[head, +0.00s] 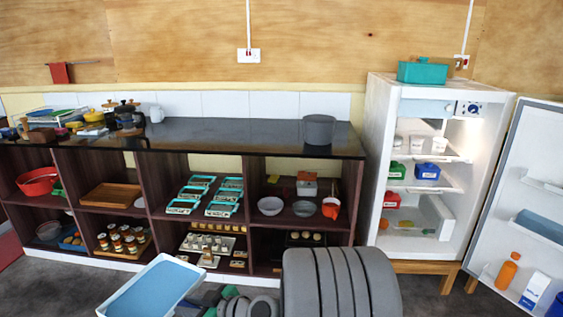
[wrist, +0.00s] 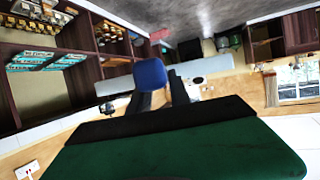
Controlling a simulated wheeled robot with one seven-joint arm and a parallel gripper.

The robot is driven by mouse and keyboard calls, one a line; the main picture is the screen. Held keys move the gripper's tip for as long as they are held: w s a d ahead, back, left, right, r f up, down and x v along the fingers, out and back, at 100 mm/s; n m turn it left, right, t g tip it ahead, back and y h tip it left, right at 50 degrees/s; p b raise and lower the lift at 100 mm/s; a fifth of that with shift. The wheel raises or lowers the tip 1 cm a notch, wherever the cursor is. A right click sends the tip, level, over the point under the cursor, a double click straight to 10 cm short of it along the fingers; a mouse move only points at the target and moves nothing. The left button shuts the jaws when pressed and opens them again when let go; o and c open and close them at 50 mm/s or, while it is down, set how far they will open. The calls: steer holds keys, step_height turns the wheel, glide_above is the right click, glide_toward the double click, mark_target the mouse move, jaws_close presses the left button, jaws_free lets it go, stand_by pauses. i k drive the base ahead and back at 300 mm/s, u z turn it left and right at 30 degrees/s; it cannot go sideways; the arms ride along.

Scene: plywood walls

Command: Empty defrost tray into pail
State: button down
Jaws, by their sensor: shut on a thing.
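The defrost tray (head: 153,289) is a shallow white-rimmed tray with a blue inside, low in the front of the head view, in front of the shelves. My gripper (head: 203,298) is at its right side, shut on it; the fingertips are partly hidden. In the wrist view my gripper (wrist: 163,92) shows as dark fingers beyond a green and black body. I cannot tell whether the tray holds water, or whether it is level. A grey round pail (head: 319,130) stands upright on the dark counter, towards its right end, well apart from the tray.
The fridge (head: 385,150) stands open at right, its door (head: 520,190) swung right, with tubs inside and a teal box (head: 422,72) on top. The counter (head: 230,133) is clear left of the pail; kettles and pans crowd its left end. Shelves below hold bowls and trays.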

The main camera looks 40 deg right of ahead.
mark_target(318, 129)
steer(key=z, duration=0.1)
steer(key=i, duration=1.15)
steer(key=z, duration=0.85)
